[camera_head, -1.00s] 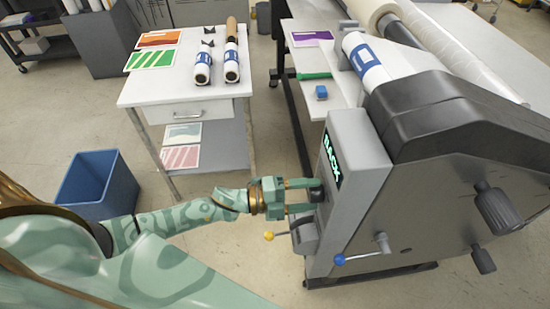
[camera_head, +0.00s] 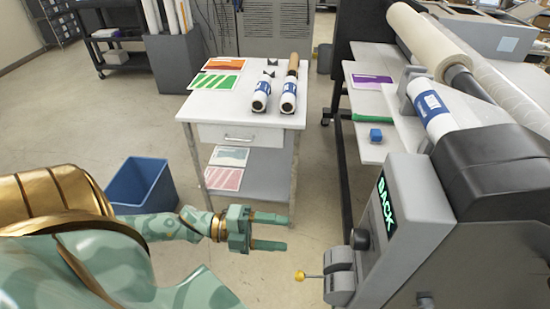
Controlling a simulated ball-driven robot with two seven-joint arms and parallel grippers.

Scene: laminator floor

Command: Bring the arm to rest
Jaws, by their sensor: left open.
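My left gripper (camera_head: 288,232) is open and empty, its two green fingers pointing right. It hangs in the air in front of the laminator (camera_head: 440,210), apart from it. The black knob (camera_head: 360,239) on the laminator's side is a little to the right of the fingertips. Beside the knob, the green display (camera_head: 386,206) reads "BACK". A yellow-tipped lever (camera_head: 300,276) sticks out below and right of the gripper. My right gripper does not show.
A white side table (camera_head: 215,105) with rolls and coloured sheets stands behind the gripper. A blue bin (camera_head: 140,186) stands on the floor at the left, behind my arm. A blue block (camera_head: 376,135) and a green tool (camera_head: 372,118) lie on the laminator's table. Open floor lies between side table and laminator.

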